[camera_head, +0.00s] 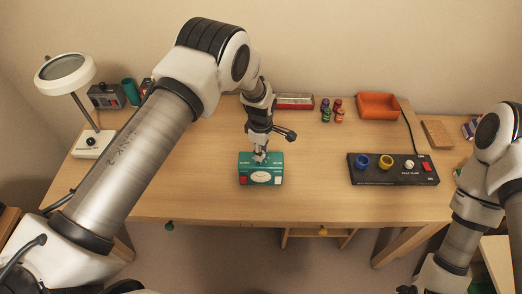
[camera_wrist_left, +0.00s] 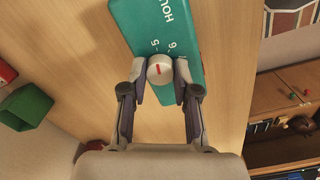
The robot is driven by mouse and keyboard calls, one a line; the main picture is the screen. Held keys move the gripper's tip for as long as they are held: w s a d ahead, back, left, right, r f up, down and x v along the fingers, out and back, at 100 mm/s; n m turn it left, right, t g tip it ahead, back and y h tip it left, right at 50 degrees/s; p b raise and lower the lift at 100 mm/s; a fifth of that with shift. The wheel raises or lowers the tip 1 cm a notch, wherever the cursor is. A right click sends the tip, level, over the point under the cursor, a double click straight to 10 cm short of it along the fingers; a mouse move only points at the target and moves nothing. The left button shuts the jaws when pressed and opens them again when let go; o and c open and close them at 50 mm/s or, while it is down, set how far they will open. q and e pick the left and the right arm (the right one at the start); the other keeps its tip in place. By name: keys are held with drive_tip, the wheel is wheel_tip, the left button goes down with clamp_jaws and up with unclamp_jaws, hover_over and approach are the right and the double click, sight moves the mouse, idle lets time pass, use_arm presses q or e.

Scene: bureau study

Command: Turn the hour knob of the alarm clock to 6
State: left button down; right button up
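The alarm clock (camera_head: 246,178) is a teal box with a white dial, standing near the front middle of the desk. It also shows in the left wrist view (camera_wrist_left: 150,18), with part of a word starting "HO" and the numbers 5 and 6.
A black panel (camera_head: 368,176) with coloured rings and a white knob lies right of the clock. An orange tray (camera_head: 378,105), small coloured pieces (camera_head: 326,115) and a red box (camera_head: 294,102) are behind. A white lamp (camera_head: 93,144) stands left. Desk between clock and panel is clear.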

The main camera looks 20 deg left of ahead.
use_arm(q)
drive_tip(key=shift+f, duration=0.15)
drive_tip(key=shift+s+m+b, duration=0.1)
drive_tip(key=shift+m+b, duration=0.55)
drive_tip(key=shift+m, duration=0.15)
drive_tip(key=shift+f+m+b, duration=0.1)
drive_tip(key=shift+m+b, duration=0.5)
drive_tip(key=shift+m, duration=0.5)
drive_tip(key=shift+m+b, duration=0.6)
drive_tip(key=shift+m, duration=1.4)
drive_tip(key=shift+s, duration=0.1)
drive_tip(key=c, duration=0.9)
unclamp_jaws()
drive_tip(key=shift+o, duration=0.2)
drive_tip(key=shift+w, duration=0.2)
